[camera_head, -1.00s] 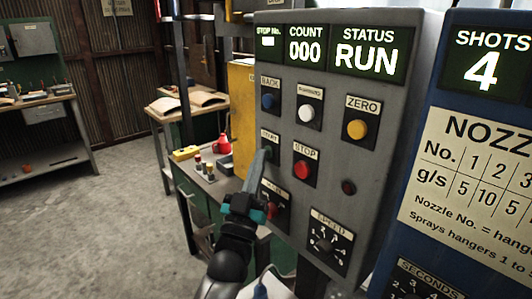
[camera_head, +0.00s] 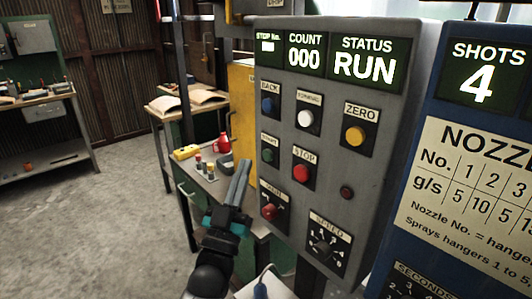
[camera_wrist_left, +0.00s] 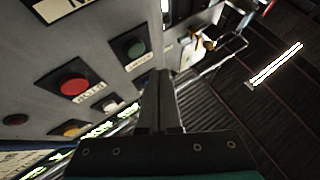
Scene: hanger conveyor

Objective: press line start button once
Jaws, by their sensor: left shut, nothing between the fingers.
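The green START button (camera_head: 268,156) is on the grey control panel (camera_head: 385,130), left of the red STOP button (camera_head: 301,172). In the left wrist view the green button (camera_wrist_left: 136,49) is above and left of the fingertips. My left gripper (camera_head: 242,166) is shut and empty, in front of the panel's left edge and apart from the button. Its fingers (camera_wrist_left: 160,75) also show in the left wrist view. The STATUS display (camera_head: 364,67) reads RUN and the COUNT display (camera_head: 304,58) reads 000. My right gripper is not in view.
Nearby panel controls are the blue BACK button (camera_head: 268,104), a white button (camera_head: 306,118), the yellow ZERO button (camera_head: 355,135), a red-knobbed switch (camera_head: 269,211) and the SPEED dial (camera_head: 323,247). A blue panel (camera_head: 430,150) stands at right. A bench with a red can (camera_head: 222,142) is behind.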

